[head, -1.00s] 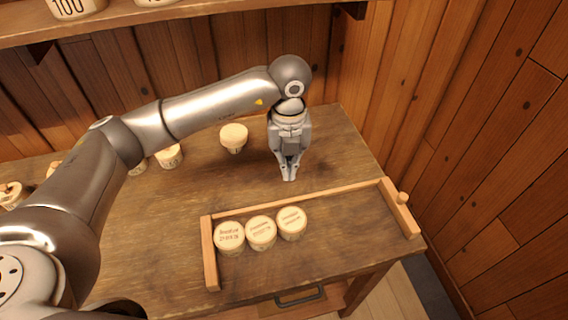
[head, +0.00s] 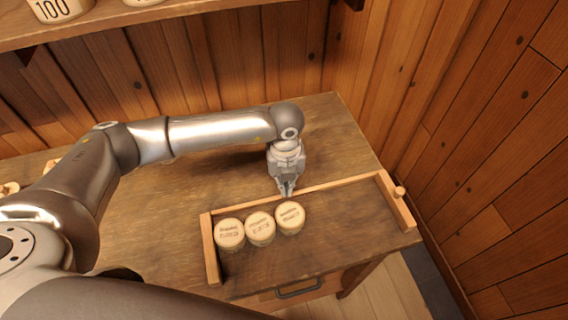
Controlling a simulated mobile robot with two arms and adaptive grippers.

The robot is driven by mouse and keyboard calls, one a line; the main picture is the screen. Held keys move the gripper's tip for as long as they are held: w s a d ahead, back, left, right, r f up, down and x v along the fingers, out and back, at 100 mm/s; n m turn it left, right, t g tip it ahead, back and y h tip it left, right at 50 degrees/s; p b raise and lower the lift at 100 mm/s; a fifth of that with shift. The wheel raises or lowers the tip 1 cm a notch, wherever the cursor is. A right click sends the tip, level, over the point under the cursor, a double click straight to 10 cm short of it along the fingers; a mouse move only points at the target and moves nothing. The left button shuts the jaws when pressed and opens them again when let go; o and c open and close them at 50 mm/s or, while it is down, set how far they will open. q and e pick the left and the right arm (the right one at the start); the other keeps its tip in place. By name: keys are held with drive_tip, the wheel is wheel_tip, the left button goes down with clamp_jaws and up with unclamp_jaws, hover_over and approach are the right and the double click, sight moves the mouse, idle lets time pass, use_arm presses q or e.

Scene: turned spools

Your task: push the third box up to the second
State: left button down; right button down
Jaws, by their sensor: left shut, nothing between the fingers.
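Three round wooden boxes with printed lids stand in a row inside a wooden rail frame (head: 345,186) on the bench. The first box (head: 230,234) is at the left, near the frame's left end piece. The second box (head: 260,228) is in the middle, and the third box (head: 290,217) is at the right. The boxes look close together; I cannot tell whether the second and third touch. My left gripper (head: 287,193) is shut and empty, fingers down, just behind the third box by the back rail. My right gripper is not in view.
A shelf with containers (head: 60,8) hangs above the back. A drawer handle (head: 299,289) shows in front.

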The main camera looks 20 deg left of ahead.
sight(289, 215)
use_arm(q)
drive_tip(key=shift+s+d+r, duration=0.15)
drive_tip(key=shift+s+d, duration=0.1)
drive_tip(key=shift+s, duration=0.3)
drive_tip(key=shift+s+d, duration=0.1)
drive_tip(key=shift+s, duration=0.15)
drive_tip(key=shift+s+d, duration=0.2)
drive_tip(key=shift+s, duration=0.1)
drive_tip(key=shift+s+d, duration=0.35)
drive_tip(key=shift+s, duration=0.4)
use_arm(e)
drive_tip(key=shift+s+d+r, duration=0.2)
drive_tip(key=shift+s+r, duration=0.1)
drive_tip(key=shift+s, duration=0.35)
use_arm(q)
drive_tip(key=shift+w, duration=0.1)
